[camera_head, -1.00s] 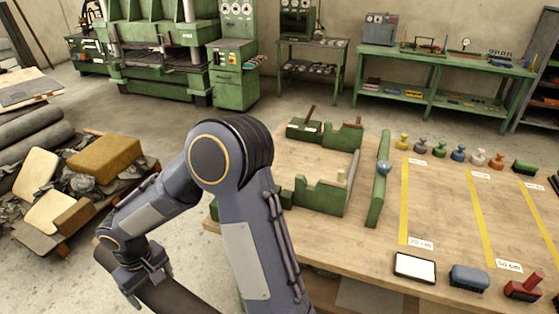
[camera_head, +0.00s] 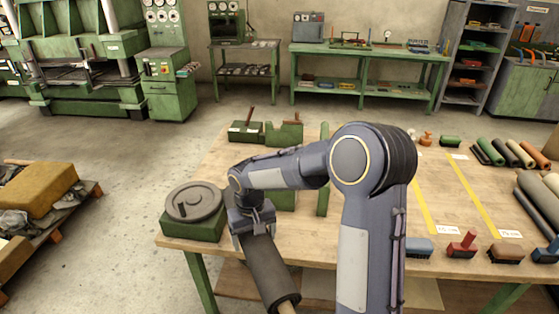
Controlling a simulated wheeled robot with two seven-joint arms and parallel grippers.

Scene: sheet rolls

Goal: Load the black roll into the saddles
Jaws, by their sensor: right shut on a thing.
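The black roll (camera_head: 268,268) is a dark cylinder with a pale core showing at its lower end. My right gripper (camera_head: 252,224) is shut on the roll near its upper end and holds it tilted at the table's near left edge. The green saddles stand on the table: one notched block (camera_head: 284,132) is at the back, and part of another (camera_head: 286,199) shows behind my arm. My forearm hides much of the area between them. My left gripper is out of view.
A grey round disc (camera_head: 194,203) on a green base sits at the table's left corner. Stamps and brushes (camera_head: 462,245) line the front right, with several rolls (camera_head: 510,153) farther right. A pallet with scraps (camera_head: 40,195) stands on the left floor.

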